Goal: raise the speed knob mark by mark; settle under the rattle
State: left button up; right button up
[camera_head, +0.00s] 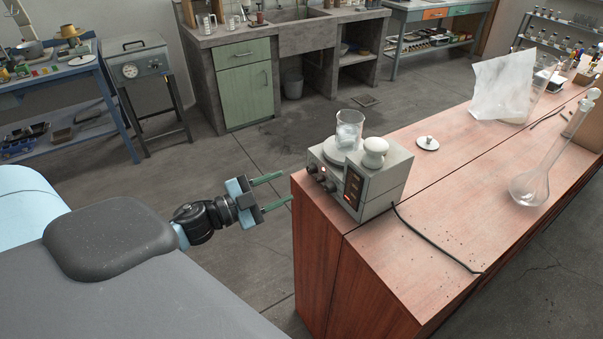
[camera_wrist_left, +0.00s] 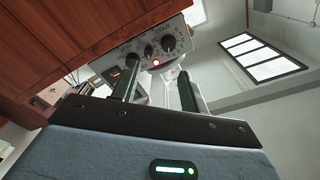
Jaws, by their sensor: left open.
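A grey stirrer unit (camera_head: 385,185) stands at the near-left corner of the wooden bench, with a red-lit panel. A glass beaker (camera_head: 349,127) holding something pale sits on its round white plate. Small dark knobs (camera_head: 318,175) show on its front face; in the left wrist view several dark knobs, including a large one (camera_wrist_left: 168,43), sit beside a lit red lamp (camera_wrist_left: 156,62). My right gripper is not in view.
A black cable (camera_head: 430,240) runs over the bench from the unit. A white knobbed piece (camera_head: 375,152) rests on the unit, and a small white lid (camera_head: 428,143) lies behind. Floor is open left of the bench.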

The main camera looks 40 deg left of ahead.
aim_at(308, 171)
pick_arm(q)
jog(key=shift+m+y, duration=0.5)
jog(key=shift+m, duration=0.1)
jog(key=w, duration=0.4)
jog(key=w+d, duration=0.1)
jog(key=w, duration=0.1)
jog(key=shift+w+r+p, duration=0.1)
jog(key=shift+p, duration=0.2)
jog(key=shift+w+d, duration=0.3)
jog(key=shift+w, duration=0.35)
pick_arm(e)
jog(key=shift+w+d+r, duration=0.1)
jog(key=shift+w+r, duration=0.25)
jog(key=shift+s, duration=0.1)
pick_arm(q)
jog(key=shift+c, duration=0.6)
grip_shut()
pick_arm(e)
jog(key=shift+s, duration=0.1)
